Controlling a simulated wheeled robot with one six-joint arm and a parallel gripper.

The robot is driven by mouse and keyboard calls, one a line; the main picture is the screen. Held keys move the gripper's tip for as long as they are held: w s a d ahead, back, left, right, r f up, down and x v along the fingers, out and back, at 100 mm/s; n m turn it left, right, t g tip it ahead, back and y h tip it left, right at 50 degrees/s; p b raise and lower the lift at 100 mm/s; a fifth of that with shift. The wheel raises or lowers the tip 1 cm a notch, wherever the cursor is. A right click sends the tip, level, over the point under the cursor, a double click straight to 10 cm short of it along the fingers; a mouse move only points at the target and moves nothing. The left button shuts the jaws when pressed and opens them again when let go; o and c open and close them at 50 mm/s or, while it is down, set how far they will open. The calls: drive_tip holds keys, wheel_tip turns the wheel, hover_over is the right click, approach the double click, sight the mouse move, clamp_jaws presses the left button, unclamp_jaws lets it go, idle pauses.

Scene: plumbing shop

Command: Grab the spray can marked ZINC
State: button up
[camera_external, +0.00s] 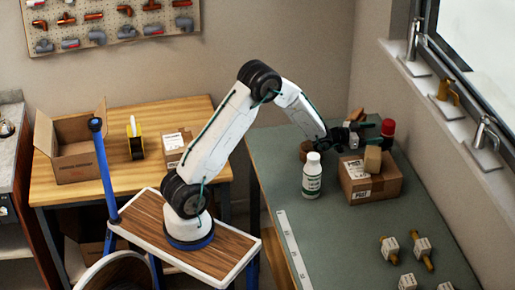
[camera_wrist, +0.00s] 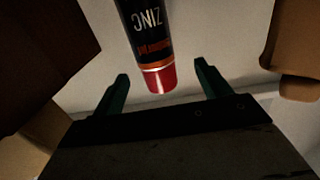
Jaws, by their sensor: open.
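The spray can marked ZINC (camera_wrist: 146,28) is dark with an orange band and a red end. Its lettering appears upside down in the wrist view. In the external view, its red top (camera_external: 388,127) shows behind a cardboard box on the green bench, with most of its body hidden. My gripper (camera_external: 356,127) is above the back of that box, just left of the can. In the wrist view my gripper (camera_wrist: 161,73) is open and empty, and the can's red end appears between the two green fingertips. I cannot tell whether they touch it.
The cardboard box (camera_external: 360,187) with a small tan block (camera_external: 373,159) on top stands close in front of the can. A white bottle (camera_external: 312,176) and a brown object (camera_external: 306,150) stand to its left. The window wall is at right. The bench's middle is clear.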

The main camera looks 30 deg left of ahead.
sight(392, 130)
drive_tip(key=shift+h, duration=0.3)
drive_tip(key=x, duration=0.8)
drive_tip(key=shift+s+d+r, duration=0.1)
drive_tip(key=shift+d+r, duration=0.15)
drive_tip(key=shift+r, duration=0.1)
drive_tip(key=c, duration=1.6)
